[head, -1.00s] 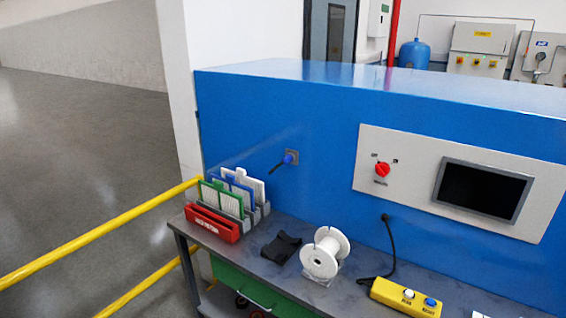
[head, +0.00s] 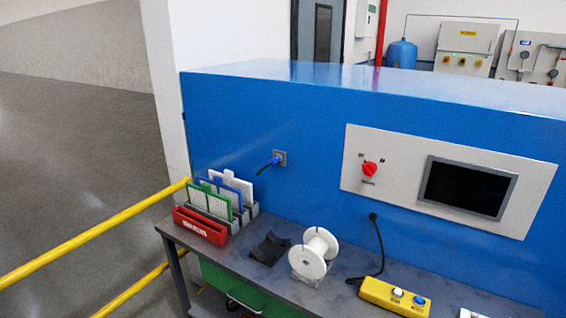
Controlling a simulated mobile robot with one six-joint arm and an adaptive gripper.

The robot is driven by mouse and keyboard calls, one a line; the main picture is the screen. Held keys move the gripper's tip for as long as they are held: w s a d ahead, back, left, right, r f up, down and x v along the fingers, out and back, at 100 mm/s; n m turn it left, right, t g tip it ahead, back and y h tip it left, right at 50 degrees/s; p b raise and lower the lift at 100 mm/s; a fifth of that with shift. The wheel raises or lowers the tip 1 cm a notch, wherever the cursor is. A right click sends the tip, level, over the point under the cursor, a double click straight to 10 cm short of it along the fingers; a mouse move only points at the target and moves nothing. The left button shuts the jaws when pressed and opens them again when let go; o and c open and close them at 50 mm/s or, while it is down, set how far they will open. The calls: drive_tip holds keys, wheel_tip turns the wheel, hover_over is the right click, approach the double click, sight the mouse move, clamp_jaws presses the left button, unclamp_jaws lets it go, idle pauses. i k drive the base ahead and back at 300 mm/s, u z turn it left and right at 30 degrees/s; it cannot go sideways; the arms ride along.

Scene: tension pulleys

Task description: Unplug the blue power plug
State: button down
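My gripper is not in the head view.
A yellow rail (head: 95,233) runs at left.

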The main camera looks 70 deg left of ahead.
sight(276, 159)
drive_tip(key=z, duration=0.8)
drive_tip(key=i, duration=1.05)
drive_tip(key=z, duration=1)
drive_tip(key=k, duration=0.1)
drive_tip(key=u, duration=3.2)
